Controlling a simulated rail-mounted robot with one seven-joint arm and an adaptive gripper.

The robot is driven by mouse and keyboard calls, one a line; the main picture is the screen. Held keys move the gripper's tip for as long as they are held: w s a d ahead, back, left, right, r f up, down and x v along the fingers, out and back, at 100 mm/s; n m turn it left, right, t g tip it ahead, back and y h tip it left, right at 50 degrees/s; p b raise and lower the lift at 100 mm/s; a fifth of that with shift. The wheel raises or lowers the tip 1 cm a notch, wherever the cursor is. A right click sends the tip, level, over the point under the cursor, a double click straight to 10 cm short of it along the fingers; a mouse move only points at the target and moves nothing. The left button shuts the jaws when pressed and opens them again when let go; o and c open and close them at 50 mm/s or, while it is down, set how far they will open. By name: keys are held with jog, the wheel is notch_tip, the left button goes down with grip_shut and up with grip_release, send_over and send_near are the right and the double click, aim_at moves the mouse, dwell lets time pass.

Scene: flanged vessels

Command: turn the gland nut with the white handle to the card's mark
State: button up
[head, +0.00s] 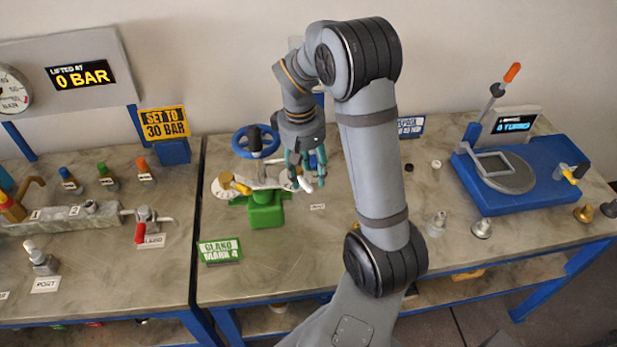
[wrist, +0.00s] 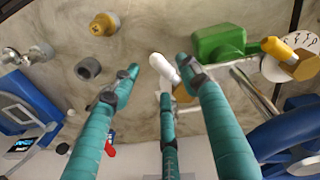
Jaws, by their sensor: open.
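The green-bodied valve (head: 266,213) stands on the right bench under a blue handwheel (head: 240,142). A pale marked dial plate (head: 222,188) sits on it, with a yellow handle (head: 241,187) over its left side. The white handle (head: 305,184) sticks out at the valve's right, by my gripper (head: 307,165). In the wrist view the white handle (wrist: 163,66) lies between the tips of my open teal fingers (wrist: 160,80). It looks close to the right finger; contact cannot be told. The gland nut itself is not clear. The green card (head: 220,251) reads "GLAND MARK 4".
A yellow card (head: 164,122) reads "SET TO 30 BAR". A blue balance-like device (head: 520,175) stands at the right. Small metal fittings (head: 482,228) stand on the bench. The left bench holds a manifold (head: 80,217) with a red lever. My arm hides part of the bench's middle.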

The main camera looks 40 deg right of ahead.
aim_at(304, 182)
jog(key=shift+d+f, duration=0.1)
jog(key=shift+f, duration=1.1)
jog(key=shift+c, duration=1.1)
grip_shut()
